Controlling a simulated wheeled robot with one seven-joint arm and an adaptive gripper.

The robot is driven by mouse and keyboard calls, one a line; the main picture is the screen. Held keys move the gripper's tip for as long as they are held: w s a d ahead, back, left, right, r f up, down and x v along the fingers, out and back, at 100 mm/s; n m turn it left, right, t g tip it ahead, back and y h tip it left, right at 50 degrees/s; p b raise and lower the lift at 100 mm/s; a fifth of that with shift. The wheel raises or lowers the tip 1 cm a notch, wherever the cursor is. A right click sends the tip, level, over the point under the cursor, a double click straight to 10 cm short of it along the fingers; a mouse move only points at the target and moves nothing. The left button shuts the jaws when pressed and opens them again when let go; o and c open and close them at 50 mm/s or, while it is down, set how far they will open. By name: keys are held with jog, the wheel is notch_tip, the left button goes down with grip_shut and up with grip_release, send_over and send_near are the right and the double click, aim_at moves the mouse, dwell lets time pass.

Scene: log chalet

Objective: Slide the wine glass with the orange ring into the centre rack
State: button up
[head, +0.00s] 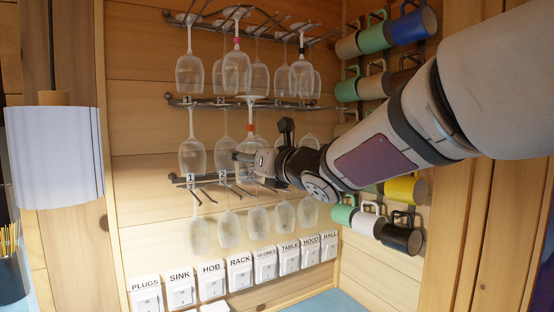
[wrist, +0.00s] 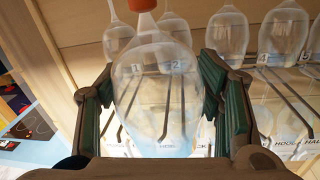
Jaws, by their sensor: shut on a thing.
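The wine glass with the orange ring (head: 251,128) hangs upside down at the centre rack (head: 185,101), its bowl low and its foot near the rack's height. I cannot tell whether its foot rests on the prongs. In the wrist view the glass (wrist: 158,95) fills the middle, orange ring at the top edge, foot out of frame. My gripper (head: 240,157) has its fingers on both sides of the bowl; in the wrist view my gripper (wrist: 160,92) shows green pads left and right of the glass. The bowl's far side is partly hidden by my gripper in the head view.
The top rack (head: 185,17) holds several glasses, including one with a red ring (head: 237,41) and one with a black ring (head: 301,50). The bottom rack (head: 185,179) also holds several glasses. Mugs (head: 413,26) hang at right. Labelled switches (head: 180,291) line the wall below.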

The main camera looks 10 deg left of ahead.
jog(key=b+x, duration=0.4)
jog(key=x, duration=0.4)
jog(key=shift+w+d+f+b, duration=0.2)
jog(key=shift+w+d+b, duration=0.1)
jog(key=shift+w+b, duration=0.1)
dwell(0.7)
dwell(0.7)
jog(key=o, duration=1)
jog(key=shift+b+v, duration=0.55)
jog(key=shift+v, duration=2.9)
dwell(0.9)
